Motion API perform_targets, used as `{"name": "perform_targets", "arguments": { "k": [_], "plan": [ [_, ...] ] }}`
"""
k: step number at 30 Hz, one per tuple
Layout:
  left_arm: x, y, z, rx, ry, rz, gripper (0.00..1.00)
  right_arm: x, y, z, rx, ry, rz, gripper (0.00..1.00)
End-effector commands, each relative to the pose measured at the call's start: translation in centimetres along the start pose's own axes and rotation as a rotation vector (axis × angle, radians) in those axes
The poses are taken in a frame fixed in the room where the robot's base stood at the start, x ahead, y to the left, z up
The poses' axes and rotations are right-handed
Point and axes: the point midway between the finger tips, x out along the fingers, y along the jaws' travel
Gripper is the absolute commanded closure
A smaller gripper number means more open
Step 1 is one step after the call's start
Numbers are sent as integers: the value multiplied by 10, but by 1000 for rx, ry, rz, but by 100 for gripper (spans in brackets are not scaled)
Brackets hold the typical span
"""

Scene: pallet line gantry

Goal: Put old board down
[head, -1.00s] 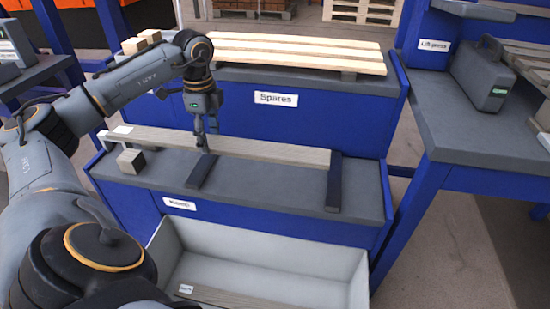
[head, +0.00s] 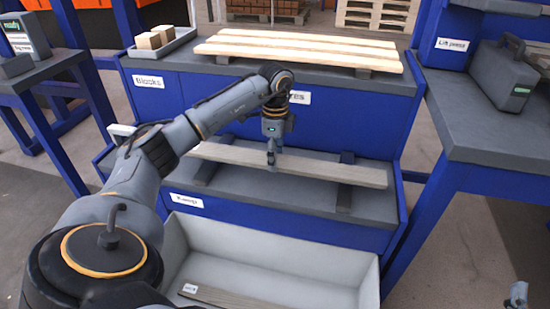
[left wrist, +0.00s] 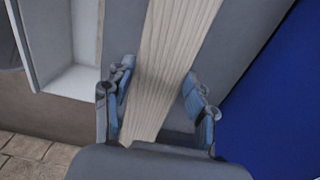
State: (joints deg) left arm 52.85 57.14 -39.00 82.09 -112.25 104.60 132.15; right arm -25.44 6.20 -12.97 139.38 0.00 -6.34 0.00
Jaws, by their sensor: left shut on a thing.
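A grey, weathered board (head: 320,169) lies lengthwise across the lower shelf of the blue bench, over two dark rests (head: 344,197). I cannot tell whether it touches them. My left gripper (head: 271,158) is shut on the board near its middle, from above. In the left wrist view, the fingers (left wrist: 160,92) stand on either side of the board (left wrist: 172,60). Part of my right gripper (head: 517,297) shows at the lower right edge; its jaws are not clear. Another grey board (head: 232,298) lies in the pale bin (head: 345,297) in front of the shelf.
Pale new boards (head: 300,48) lie on the upper deck labelled Spares. A tray with wooden blocks (head: 148,41) stands at its left. A grey side bench (head: 480,125) with a dark case (head: 505,78) is at the right. The shelf (head: 275,190) is clear in front of the board.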

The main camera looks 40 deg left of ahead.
Motion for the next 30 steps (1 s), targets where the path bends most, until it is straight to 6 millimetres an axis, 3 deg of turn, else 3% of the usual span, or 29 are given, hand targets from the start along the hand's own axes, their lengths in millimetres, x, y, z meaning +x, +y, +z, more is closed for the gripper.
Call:
{"name": "perform_targets", "arguments": {
  "k": [4,10,23,24,26,30],
  "plan": [
    [18,1,1,0,0,1,85,-2,-4,-26,6,168,-9,53],
    [28,0,1,0,0,0,85,-9,-7,-56,13,335,-16,53],
    [32,1,1,0,0,0,85,-10,-8,-61,14,355,-17,53],
    [32,1,1,1,0,1,36,-10,-8,-61,14,353,-17,53],
    [32,1,1,1,0,1,24,-10,-8,-60,14,353,-17,53],
    [32,1,1,1,0,1,21,-10,-8,-60,14,353,-17,53]
  ]
}}
